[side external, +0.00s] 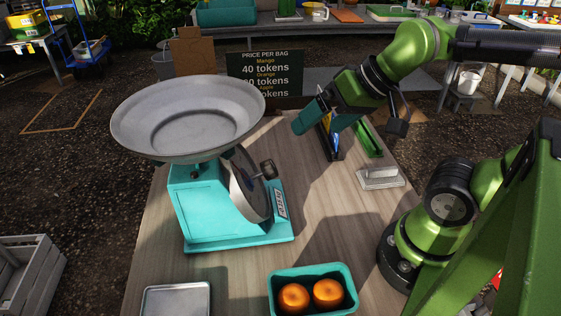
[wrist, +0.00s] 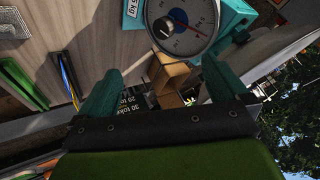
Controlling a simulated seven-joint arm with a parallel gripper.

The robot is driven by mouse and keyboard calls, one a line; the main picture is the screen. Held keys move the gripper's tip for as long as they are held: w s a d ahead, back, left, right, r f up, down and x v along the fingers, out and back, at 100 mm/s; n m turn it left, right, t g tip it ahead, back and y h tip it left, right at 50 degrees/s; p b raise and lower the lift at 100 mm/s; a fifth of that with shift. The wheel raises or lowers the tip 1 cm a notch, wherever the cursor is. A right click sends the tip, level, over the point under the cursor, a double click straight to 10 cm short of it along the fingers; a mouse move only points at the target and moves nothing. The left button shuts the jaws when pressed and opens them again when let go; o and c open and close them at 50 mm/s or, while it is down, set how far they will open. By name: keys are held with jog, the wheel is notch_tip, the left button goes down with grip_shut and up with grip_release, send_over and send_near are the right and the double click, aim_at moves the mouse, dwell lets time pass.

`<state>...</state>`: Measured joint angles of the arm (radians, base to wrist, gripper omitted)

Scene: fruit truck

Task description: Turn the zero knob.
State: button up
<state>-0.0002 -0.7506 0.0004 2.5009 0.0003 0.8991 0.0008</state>
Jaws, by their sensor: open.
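A teal scale (side external: 215,205) with a wide grey pan (side external: 190,115) stands upright on the wooden table. Its round dial faces right in the side view, with a dark knob (side external: 268,170) sticking out from it. In the wrist view the dial (wrist: 190,22) is at the top, and the knob (wrist: 163,28) shows on its face. My gripper (side external: 322,122) has teal fingers, which are open and empty. It is above the table, up and to the right of the knob, not touching it. In the wrist view the fingers (wrist: 162,70) are spread below the dial.
A price sign (side external: 265,72) stands at the table's far edge. Slim blue and green items (side external: 368,140) lie below my gripper, near a metal block (side external: 380,178). A teal tray (side external: 313,272) with two oranges and a metal tray (side external: 176,300) are at the front.

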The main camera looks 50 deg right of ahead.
dwell(0.4)
jog(key=shift+c, duration=0.8)
jog(key=d+f+m+g, duration=0.1)
jog(key=d+f, duration=0.1)
jog(key=w+d+f+m+g, duration=0.1)
jog(key=f, duration=0.1)
jog(key=d+f+m+g, duration=0.1)
jog(key=d+f, duration=0.1)
jog(key=shift+w+d+f+h, duration=0.2)
jog(key=shift+w+d+h, duration=0.05)
jog(key=shift+d+h, duration=0.1)
jog(key=c, duration=0.4)
jog(key=m+t+y, duration=0.2)
jog(key=m+y, duration=0.5)
jog(key=y, duration=0.9)
send_near(270, 169)
jog(key=x, duration=0.6)
jog(key=w+f+x, duration=0.1)
jog(key=x, duration=0.2)
jog(key=shift+w+d, duration=0.1)
